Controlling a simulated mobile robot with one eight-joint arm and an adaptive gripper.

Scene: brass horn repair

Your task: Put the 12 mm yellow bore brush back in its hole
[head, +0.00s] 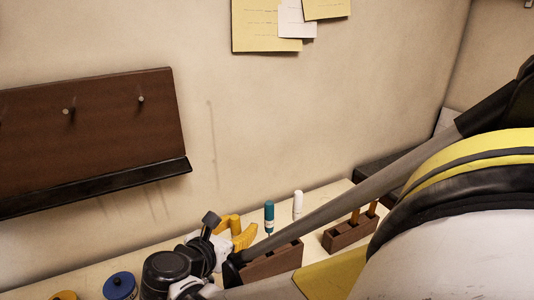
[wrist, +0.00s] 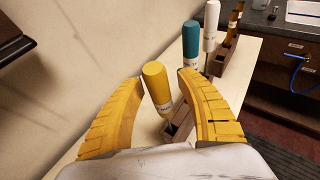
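The yellow bore brush (wrist: 157,84) stands between the two yellow fingers of my gripper (wrist: 160,80) in the wrist view. Its handle is close to the left fingertip, and a gap shows at the right finger. The handle leans left in the picture. Its lower end reaches down to the wooden brush block (wrist: 178,122); I cannot tell whether it is in a hole. In the head view the yellow handle (head: 234,224) shows beside my gripper (head: 242,234), left of the block (head: 275,262). My arm hides part of the block.
A teal-handled brush (wrist: 190,40) and a white-handled one (wrist: 211,20) stand upright behind in line. A second wooden block (head: 350,234) with brown-handled tools is farther right. A blue round tin (head: 120,286) is at the left. The wall rises close behind the bench.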

